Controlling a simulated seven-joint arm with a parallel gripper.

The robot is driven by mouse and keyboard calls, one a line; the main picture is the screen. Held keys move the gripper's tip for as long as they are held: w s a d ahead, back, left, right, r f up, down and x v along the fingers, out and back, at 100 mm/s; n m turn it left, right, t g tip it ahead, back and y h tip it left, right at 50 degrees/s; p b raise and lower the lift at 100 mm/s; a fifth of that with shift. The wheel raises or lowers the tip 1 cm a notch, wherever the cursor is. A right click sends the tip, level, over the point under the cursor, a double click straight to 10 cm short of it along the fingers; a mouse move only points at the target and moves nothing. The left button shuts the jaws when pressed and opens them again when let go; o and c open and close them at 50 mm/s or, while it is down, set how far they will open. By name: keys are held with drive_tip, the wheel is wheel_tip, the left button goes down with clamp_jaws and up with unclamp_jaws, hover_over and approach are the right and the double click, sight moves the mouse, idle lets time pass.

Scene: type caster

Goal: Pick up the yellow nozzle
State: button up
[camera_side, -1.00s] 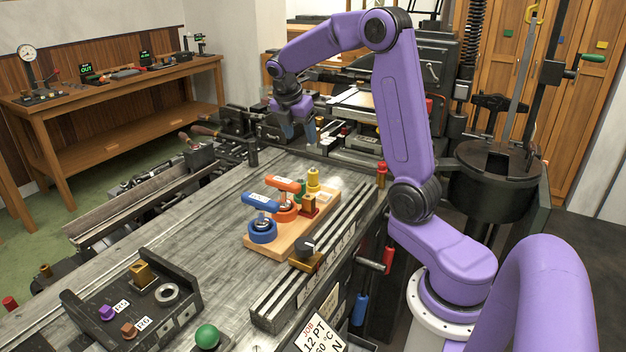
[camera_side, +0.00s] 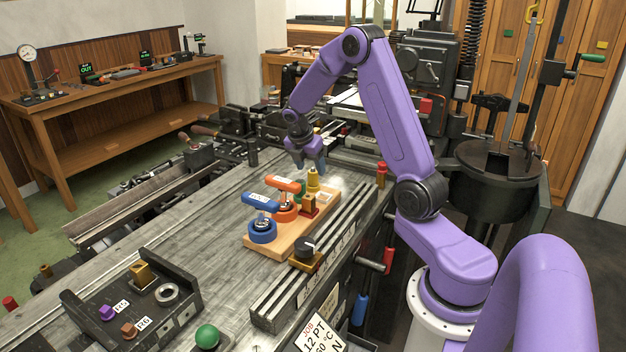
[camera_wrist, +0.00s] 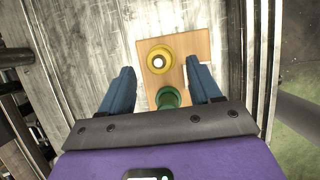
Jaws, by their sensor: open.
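The yellow nozzle (camera_side: 313,183) stands upright at the far end of a wooden board (camera_side: 277,247), next to a green piece (camera_side: 300,190). In the wrist view the yellow nozzle (camera_wrist: 160,59) appears as a round flange with a pale centre. My gripper (camera_side: 309,167) is open and empty, pointing down just above the yellow nozzle. In the wrist view its blue fingertips (camera_wrist: 160,68) lie either side of the nozzle's line, with the green piece (camera_wrist: 168,98) nearer the palm. I cannot tell the exact height gap.
Orange-handled (camera_side: 285,184) and blue-handled (camera_side: 262,201) pieces stand on the same board. A dark rail (camera_side: 330,245) runs along the board's right. The metal bed left of the board is clear.

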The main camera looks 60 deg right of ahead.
sight(313, 171)
drive_tip(key=x, duration=0.4)
drive_tip(key=shift+d+f, duration=0.1)
drive_tip(key=shift+d, duration=0.05)
drive_tip(key=c, duration=1.1)
drive_tip(key=shift+c, duration=0.3)
drive_tip(key=shift+r, duration=0.2)
